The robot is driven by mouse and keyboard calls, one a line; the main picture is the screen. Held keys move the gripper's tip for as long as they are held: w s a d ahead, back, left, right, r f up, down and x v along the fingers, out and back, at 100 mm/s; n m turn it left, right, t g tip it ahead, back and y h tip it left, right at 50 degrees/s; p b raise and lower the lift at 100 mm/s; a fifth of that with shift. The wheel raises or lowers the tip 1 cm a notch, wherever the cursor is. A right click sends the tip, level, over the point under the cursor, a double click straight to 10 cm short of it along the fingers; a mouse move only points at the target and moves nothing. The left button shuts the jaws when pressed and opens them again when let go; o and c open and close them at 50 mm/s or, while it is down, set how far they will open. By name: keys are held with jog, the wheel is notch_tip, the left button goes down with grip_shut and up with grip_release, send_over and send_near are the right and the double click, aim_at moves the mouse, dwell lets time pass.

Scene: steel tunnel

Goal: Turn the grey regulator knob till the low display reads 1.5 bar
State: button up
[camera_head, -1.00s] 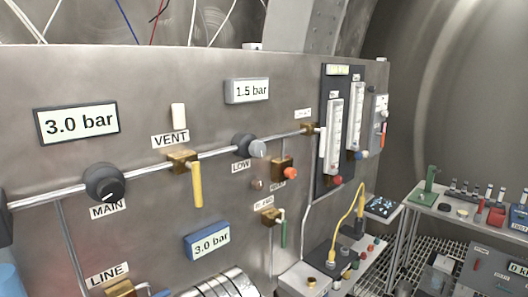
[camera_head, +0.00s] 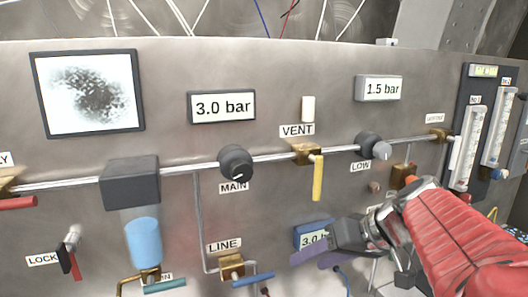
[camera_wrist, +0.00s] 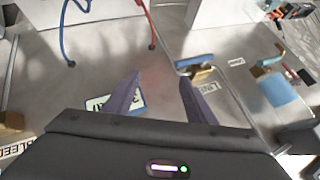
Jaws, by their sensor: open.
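The LOW regulator knob (camera_head: 374,146), dark with a grey face, sits on the pipe at the right of the panel. The low display (camera_head: 379,88) above it reads 1.5 bar. My gripper (camera_head: 315,245) is below and left of the knob, apart from it, in front of the lower blue-framed display (camera_head: 300,238), which it partly covers. In the wrist view my gripper (camera_wrist: 160,77) is open, with two purple fingers apart and nothing between them. The knob cannot be made out in the wrist view.
The MAIN knob (camera_head: 236,162) and yellow VENT handle (camera_head: 318,178) are left of the LOW knob. A brass valve with an orange-red knob (camera_head: 404,174) is close to my arm. The LINE valve (camera_head: 232,267) has a blue handle. Flow tubes (camera_head: 467,147) stand at the right.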

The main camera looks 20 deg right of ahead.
jog(key=s+d+r+m+t, duration=0.2)
jog(key=d+r+t, duration=0.4)
jog(key=d+r, duration=0.45)
jog(key=t+h, duration=0.4)
jog(key=t, duration=0.1)
send_near(386, 153)
jog(key=s, duration=0.5)
jog(key=shift+w+r+m, duration=0.1)
jog(key=shift+r+m, duration=0.1)
jog(key=shift+m, duration=0.2)
jog(key=shift+w+a, duration=0.15)
jog(key=shift+w, duration=6.8)
jog(key=shift+c, duration=0.5)
jog(key=c, duration=0.9)
jog(key=shift+c, duration=0.2)
